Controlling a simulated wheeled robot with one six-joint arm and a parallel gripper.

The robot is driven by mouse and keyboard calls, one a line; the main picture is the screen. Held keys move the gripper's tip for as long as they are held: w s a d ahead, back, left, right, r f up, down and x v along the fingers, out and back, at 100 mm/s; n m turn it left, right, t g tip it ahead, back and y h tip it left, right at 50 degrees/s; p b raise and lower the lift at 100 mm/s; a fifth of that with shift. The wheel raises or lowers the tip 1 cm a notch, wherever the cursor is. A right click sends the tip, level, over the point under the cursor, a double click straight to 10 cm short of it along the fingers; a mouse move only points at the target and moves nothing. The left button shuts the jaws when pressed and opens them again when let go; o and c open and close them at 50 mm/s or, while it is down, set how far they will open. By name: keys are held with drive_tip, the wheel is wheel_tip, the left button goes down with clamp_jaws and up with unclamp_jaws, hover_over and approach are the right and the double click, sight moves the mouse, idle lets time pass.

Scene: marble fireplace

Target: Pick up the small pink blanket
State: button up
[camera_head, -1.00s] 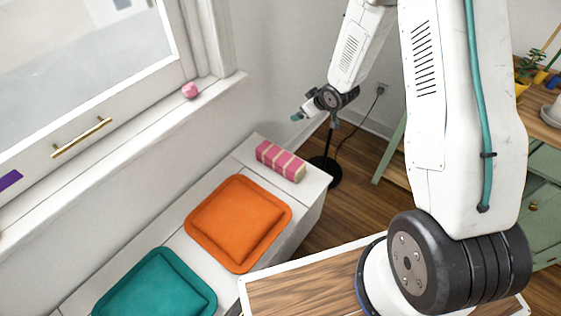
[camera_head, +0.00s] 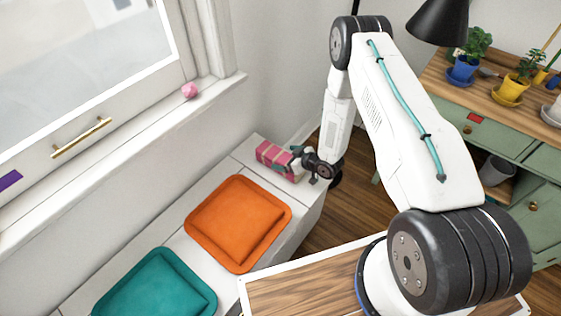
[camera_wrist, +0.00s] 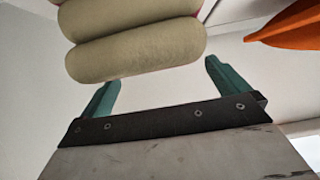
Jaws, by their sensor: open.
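The small pink blanket (camera_head: 268,154) is a folded, rolled bundle with pale stripes. It lies on the far end of the white bench, against the wall side. My gripper (camera_head: 294,162) is at its right end and hides part of that end. In the wrist view the blanket (camera_wrist: 138,48) shows as thick beige rolls with a little pink at the edge. It lies just beyond the two teal fingers of my open gripper (camera_wrist: 162,82). The gap between the fingers looks empty, and I cannot tell whether either finger touches the blanket.
An orange cushion (camera_head: 238,222) and a teal cushion (camera_head: 155,288) lie on the bench (camera_head: 305,200). A pink ball-like object (camera_head: 189,90) sits on the windowsill. A green desk (camera_head: 505,140) with potted plants stands at the right, and a black lamp (camera_head: 440,22) is behind my arm.

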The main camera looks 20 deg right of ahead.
sight(281, 156)
drive_tip(key=shift+x, duration=1.9)
drive_tip(key=shift+r, duration=0.1)
drive_tip(key=c, duration=1.1)
drive_tip(key=shift+w, duration=0.1)
